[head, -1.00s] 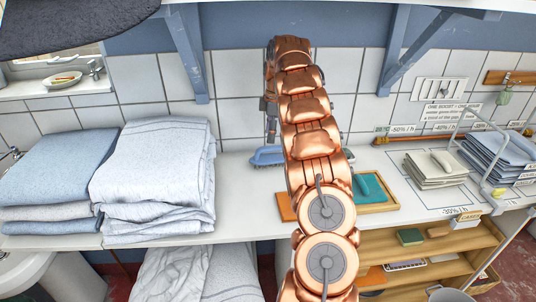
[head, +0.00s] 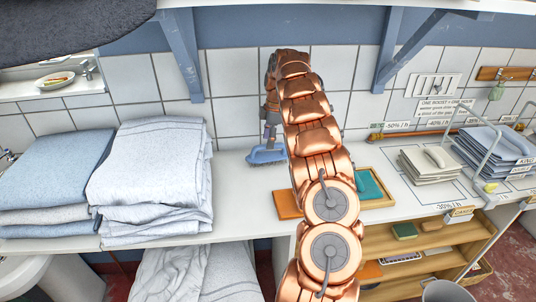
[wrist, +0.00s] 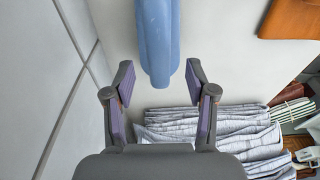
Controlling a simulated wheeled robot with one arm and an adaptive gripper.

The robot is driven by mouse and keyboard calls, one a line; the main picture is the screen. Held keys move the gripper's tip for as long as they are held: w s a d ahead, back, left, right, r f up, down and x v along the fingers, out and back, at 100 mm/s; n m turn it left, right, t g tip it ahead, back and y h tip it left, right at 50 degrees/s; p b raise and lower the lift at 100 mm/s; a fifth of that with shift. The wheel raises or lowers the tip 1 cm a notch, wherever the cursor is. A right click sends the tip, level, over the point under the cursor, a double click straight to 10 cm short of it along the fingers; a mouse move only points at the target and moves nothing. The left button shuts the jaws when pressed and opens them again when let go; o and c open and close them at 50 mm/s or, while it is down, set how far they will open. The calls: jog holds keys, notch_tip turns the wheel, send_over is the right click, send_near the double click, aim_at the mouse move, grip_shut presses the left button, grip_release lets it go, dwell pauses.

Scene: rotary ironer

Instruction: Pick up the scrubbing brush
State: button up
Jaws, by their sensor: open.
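The scrubbing brush (head: 266,156) is blue with dark bristles below. It lies on the white counter near the tiled wall, and my arm hides its right end in the head view. My gripper (head: 270,141) is just above it. In the wrist view the brush's long blue body (wrist: 158,38) comes down from the top edge, and its near end appears between the two open fingertips of my gripper (wrist: 159,72). There is a visible gap on both sides. I cannot tell the remaining height between fingers and brush.
Folded towels (head: 152,175) stand left on the counter (head: 240,205). An orange slab (head: 288,204) and a wooden tray with a teal item (head: 369,184) lie right of the brush, partly behind my arm. Grey cloths (head: 433,166) are farther right. The tiled wall (head: 232,95) is close behind.

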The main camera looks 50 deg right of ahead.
aim_at(267, 154)
jog(key=shift+w+a+f+p, duration=0.15)
jog(key=shift+f+p, duration=0.3)
jog(key=shift+f, duration=0.6)
jog(key=shift+w+a+f+p, duration=0.1)
jog(key=shift+f+p, duration=0.35)
jog(key=shift+f, duration=0.55)
grip_shut()
